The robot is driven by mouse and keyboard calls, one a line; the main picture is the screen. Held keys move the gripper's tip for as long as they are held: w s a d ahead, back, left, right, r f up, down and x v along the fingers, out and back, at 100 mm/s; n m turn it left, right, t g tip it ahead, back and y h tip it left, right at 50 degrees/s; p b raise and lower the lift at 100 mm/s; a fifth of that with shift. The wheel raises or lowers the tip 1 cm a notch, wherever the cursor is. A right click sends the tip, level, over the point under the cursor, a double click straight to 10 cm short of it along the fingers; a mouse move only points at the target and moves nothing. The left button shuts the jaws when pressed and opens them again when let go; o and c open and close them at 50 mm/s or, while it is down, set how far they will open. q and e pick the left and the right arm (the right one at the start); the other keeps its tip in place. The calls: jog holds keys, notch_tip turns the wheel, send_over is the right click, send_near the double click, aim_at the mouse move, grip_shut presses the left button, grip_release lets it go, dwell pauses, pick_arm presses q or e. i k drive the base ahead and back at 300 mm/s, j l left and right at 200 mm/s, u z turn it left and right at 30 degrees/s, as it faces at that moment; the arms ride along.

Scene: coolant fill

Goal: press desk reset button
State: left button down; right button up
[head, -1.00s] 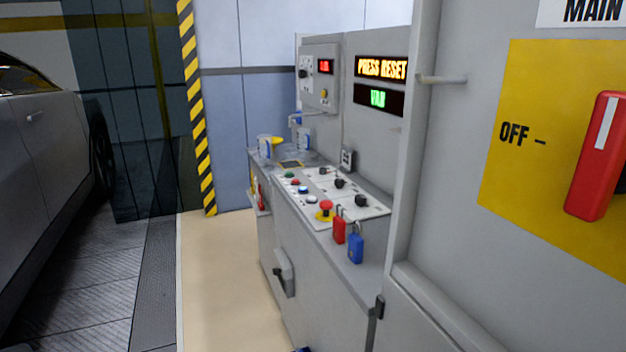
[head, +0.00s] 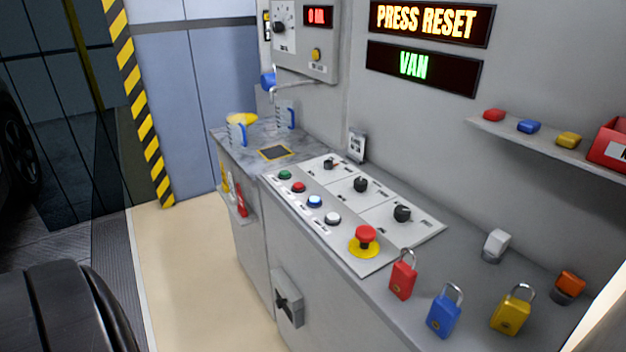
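The control desk panel (head: 392,229) is a light sloped plate on the grey desk. Along its left edge run a green button (head: 284,175), a red button (head: 298,187), a blue button (head: 314,201) and a white button (head: 333,218). A red mushroom button (head: 365,234) on a yellow base stands at the near end. The button labels are too small to read, so I cannot tell which is reset. A sign (head: 430,22) above reads PRESS RESET. Neither of my grippers is in view.
Red (head: 402,280), blue (head: 443,316) and yellow (head: 511,314) padlocks stand on the desk's near part. Black knobs (head: 402,213) sit on the panel's right side. Measuring jugs (head: 237,134) stand at the far end. A shelf (head: 545,146) juts from the wall at right. Floor (head: 190,270) left of the desk is clear.

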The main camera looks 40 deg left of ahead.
aim_at(313, 201)
jog(key=i+j+z, duration=0.1)
jog(key=j+z, duration=0.25)
jog(key=j, duration=1.25)
